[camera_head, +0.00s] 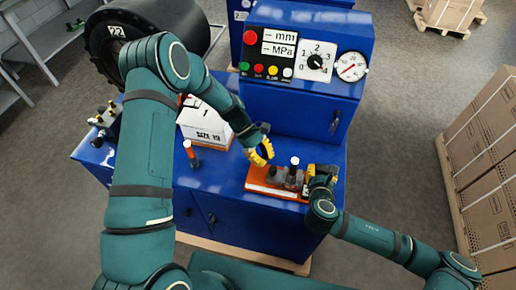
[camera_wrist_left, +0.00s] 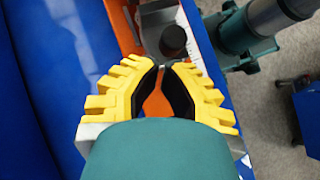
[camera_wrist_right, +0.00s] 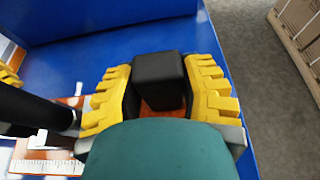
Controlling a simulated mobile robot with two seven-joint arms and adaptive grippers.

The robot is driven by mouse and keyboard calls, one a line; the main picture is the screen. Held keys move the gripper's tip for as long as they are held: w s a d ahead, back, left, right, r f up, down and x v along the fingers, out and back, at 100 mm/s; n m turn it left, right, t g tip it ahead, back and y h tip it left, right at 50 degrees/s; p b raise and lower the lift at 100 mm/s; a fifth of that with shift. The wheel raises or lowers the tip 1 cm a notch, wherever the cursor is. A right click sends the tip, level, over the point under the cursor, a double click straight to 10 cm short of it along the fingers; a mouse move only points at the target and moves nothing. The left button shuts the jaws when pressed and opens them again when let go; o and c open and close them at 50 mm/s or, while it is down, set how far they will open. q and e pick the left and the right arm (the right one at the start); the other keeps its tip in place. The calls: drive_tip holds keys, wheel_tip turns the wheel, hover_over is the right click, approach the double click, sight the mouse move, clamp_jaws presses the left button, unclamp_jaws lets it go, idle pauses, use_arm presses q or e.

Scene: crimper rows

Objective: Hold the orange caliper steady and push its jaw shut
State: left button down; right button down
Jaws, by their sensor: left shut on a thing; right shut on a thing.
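The orange caliper (camera_head: 258,187) lies on the blue bench top, with grey and dark parts and a white-topped post on it. My right gripper (camera_wrist_right: 158,75) is shut on a black block (camera_wrist_right: 158,70) at the caliper's right end. My left gripper (camera_wrist_left: 160,68) has its yellow fingertips brought together over the caliper, close to a dark round knob (camera_wrist_left: 173,40). Orange shows between its fingers, but I cannot tell exactly which part it grips. In the head view, the left gripper (camera_head: 262,152) is at the caliper's far side.
A white box (camera_head: 204,125) marked SIZE 19 and a white-topped orange tool (camera_head: 191,157) stand left on the bench. The blue console (camera_head: 302,95) with gauge and buttons rises behind. A white scale (camera_wrist_right: 45,167) shows in the right wrist view. Stacked cartons (camera_head: 490,165) stand right.

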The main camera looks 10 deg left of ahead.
use_arm(q)
drive_tip(key=shift+s+d+f, duration=0.15)
drive_tip(key=shift+d+f, duration=0.1)
drive_tip(key=shift+f, duration=0.05)
use_arm(e)
drive_tip(key=shift+f, duration=0.1)
use_arm(q)
drive_tip(key=shift+s+d, duration=0.2)
drive_tip(key=shift+d, duration=0.6)
drive_tip(key=v, duration=1)
idle(1.6)
